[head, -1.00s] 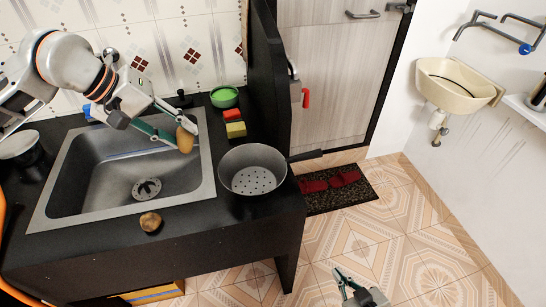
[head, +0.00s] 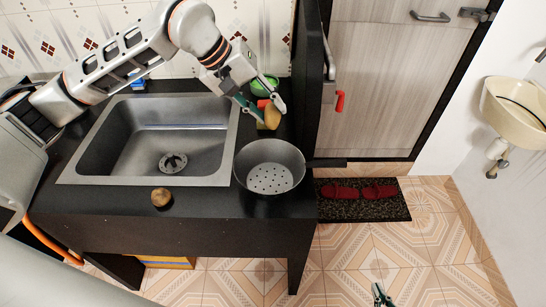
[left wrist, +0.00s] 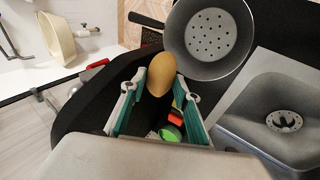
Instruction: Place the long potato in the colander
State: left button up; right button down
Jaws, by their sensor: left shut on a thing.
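My left gripper (head: 262,109) is shut on the long potato (head: 272,118), held near the back of the counter, behind the colander. The potato also shows between the fingertips in the left wrist view (left wrist: 161,74). The grey colander (head: 270,178) stands on the counter's right end, with its dark handle pointing right; it also shows in the left wrist view (left wrist: 212,36). The potato is apart from it. A rounder brown potato (head: 161,197) lies on the front counter edge. My right gripper (head: 381,294) shows only partly at the bottom edge, over the floor.
The metal sink (head: 150,180) is left of the colander and empty. A dark upright panel (head: 308,80) borders the counter's right side.

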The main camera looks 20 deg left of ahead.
pick_arm(q)
notch_tip(320, 180, down, 17)
jog(key=shift+f, duration=0.1)
dwell(0.4)
jog(key=shift+f, duration=0.5)
jog(key=shift+f+b, duration=0.1)
jog(key=shift+b, duration=0.2)
jog(key=shift+s, duration=0.1)
jog(key=o, duration=1)
jog(key=shift+f, duration=0.1)
